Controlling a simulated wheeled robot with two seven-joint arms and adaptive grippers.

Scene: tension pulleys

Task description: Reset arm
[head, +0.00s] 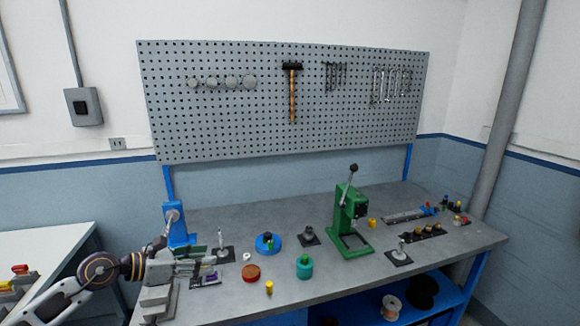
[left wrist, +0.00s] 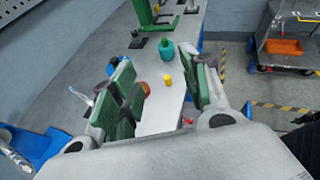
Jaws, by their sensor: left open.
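My left gripper (head: 205,267) is over the left front part of the grey workbench (head: 330,280). In the left wrist view its green-padded fingers (left wrist: 160,88) are spread apart with nothing held between them. Through the gap I see a yellow cylinder (left wrist: 168,79) and a teal round container (left wrist: 166,49) on the bench. An orange-red disc is partly hidden by a finger there. In the head view the gripper is left of the orange-red disc (head: 251,273) and hides part of the bench. My right gripper is not in view.
A green lever press (head: 345,215) stands on the bench. A blue device (head: 175,228) stands behind my left arm. A blue round part (head: 268,243), the teal container (head: 304,268) and the yellow cylinder (head: 269,288) stand mid-bench. A pegboard (head: 250,130) rises behind.

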